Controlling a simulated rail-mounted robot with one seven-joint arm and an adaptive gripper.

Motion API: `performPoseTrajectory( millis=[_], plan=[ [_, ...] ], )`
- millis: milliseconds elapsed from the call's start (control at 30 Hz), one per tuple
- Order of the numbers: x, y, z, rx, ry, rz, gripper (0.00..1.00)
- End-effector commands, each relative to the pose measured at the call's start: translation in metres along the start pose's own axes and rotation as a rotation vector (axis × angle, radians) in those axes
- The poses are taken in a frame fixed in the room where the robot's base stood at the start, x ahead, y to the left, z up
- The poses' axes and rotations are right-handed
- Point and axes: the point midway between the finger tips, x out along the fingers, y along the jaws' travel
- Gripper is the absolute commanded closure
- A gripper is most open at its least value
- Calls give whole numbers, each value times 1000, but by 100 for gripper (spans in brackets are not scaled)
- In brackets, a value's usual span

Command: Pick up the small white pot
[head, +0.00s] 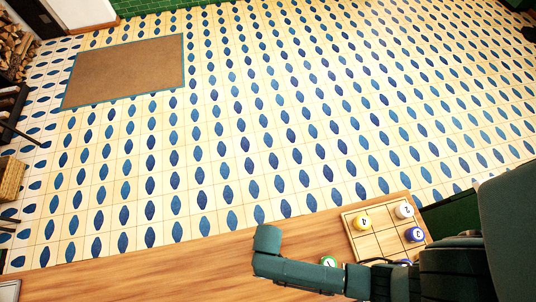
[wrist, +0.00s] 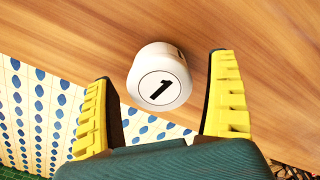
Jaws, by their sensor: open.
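A small white pot (wrist: 160,78) with a black number 1 on its round face shows in the wrist view. It stands on the wooden counter (wrist: 250,30), just beyond and between the fingertips. My gripper (wrist: 163,66) is open, with one yellow ribbed finger on each side of the pot and visible gaps to both. Nothing is held. In the head view my dark arm crosses the counter and hides part of it; I cannot pick out this pot there.
Counter at left (head: 150,275) is clear.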

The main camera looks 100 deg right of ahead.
Motion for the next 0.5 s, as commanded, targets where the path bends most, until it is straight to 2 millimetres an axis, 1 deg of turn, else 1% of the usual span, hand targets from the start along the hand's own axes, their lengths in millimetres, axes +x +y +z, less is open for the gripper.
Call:
performPoseTrajectory(
  millis=[33, 67, 100, 167, 300, 367, 400, 500],
  plan=[
    [0, 0, 0, 0, 0, 0, 14],
    [0, 0, 0, 0, -1, 0, 19],
    [0, 0, 0, 0, -1, 0, 27],
    [0, 0, 0, 0, -1, 0, 38],
    [0, 0, 0, 0, -1, 0, 65],
    [0, 0, 0, 0, -1, 0, 77],
    [0, 0, 0, 0, -1, 0, 84],
    [0, 0, 0, 0, 0, 0, 85]
  ],
)
